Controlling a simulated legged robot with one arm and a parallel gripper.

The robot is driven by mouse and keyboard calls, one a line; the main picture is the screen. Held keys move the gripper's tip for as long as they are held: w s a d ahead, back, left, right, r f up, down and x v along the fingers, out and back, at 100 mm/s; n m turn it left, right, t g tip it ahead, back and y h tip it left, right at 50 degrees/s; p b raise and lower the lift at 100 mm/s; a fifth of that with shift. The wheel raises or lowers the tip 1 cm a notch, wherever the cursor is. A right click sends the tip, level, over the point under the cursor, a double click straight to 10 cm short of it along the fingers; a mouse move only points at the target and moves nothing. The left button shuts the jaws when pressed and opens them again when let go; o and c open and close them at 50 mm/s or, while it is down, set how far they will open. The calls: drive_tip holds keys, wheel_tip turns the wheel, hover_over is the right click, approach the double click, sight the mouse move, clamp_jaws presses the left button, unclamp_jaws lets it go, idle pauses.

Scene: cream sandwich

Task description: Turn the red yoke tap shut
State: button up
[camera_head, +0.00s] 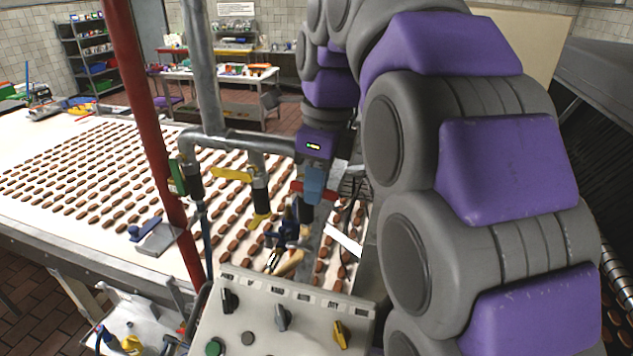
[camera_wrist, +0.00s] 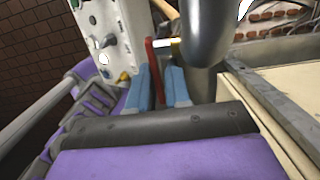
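The red yoke tap (camera_head: 328,197) has a red handle on the rightmost of several valves below a grey pipe. My gripper (camera_head: 314,186) comes down over this handle, with its blue fingers beside it and hiding part of it. In the wrist view the red handle (camera_wrist: 151,55) stands as an upright bar between the two blue fingertips of my gripper (camera_wrist: 160,84), closer to the left one. The fingers are apart, with a dark gap beside the handle. Whether either finger touches it, I cannot tell.
A yellow-handled tap (camera_head: 232,174) and the grey pipe (camera_head: 245,141) are close on the left. A red post (camera_head: 150,130) stands farther left. A control panel (camera_head: 280,325) with knobs is below in front. The conveyor (camera_head: 60,215) behind carries rows of brown biscuits.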

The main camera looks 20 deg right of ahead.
drive_tip(key=shift+s, duration=0.15)
drive_tip(key=shift+s+d+f, duration=0.1)
idle(0.4)
drive_tip(key=shift+f+t+y, duration=0.1)
drive_tip(key=shift+t+y, duration=0.3)
drive_tip(key=shift+y, duration=0.1)
drive_tip(key=shift+f+t+y, duration=0.4)
drive_tip(key=shift+t+y, duration=0.2)
drive_tip(key=shift+y, duration=0.2)
drive_tip(key=t+y, duration=0.1)
drive_tip(key=f+t+y, duration=0.1)
drive_tip(key=shift+y, duration=0.4)
drive_tip(key=shift+a+f+t+y, duration=0.2)
drive_tip(key=shift+f+t+y, duration=0.25)
drive_tip(key=shift+t+y, duration=0.5)
drive_tip(key=t+y+b, duration=0.1)
drive_tip(key=y+b, duration=0.1)
drive_tip(key=b, duration=0.2)
drive_tip(key=f+t+y+b, duration=0.1)
drive_tip(key=b, duration=0.3)
drive_tip(key=w+a+t+y+b, duration=0.1)
drive_tip(key=y+b, duration=0.1)
drive_tip(key=b, duration=0.3)
drive_tip(key=shift+w+a+f+t+y, duration=0.1)
drive_tip(key=shift+f+t+y, duration=0.25)
drive_tip(key=shift+f, duration=0.05)
drive_tip(key=shift+b, duration=0.35)
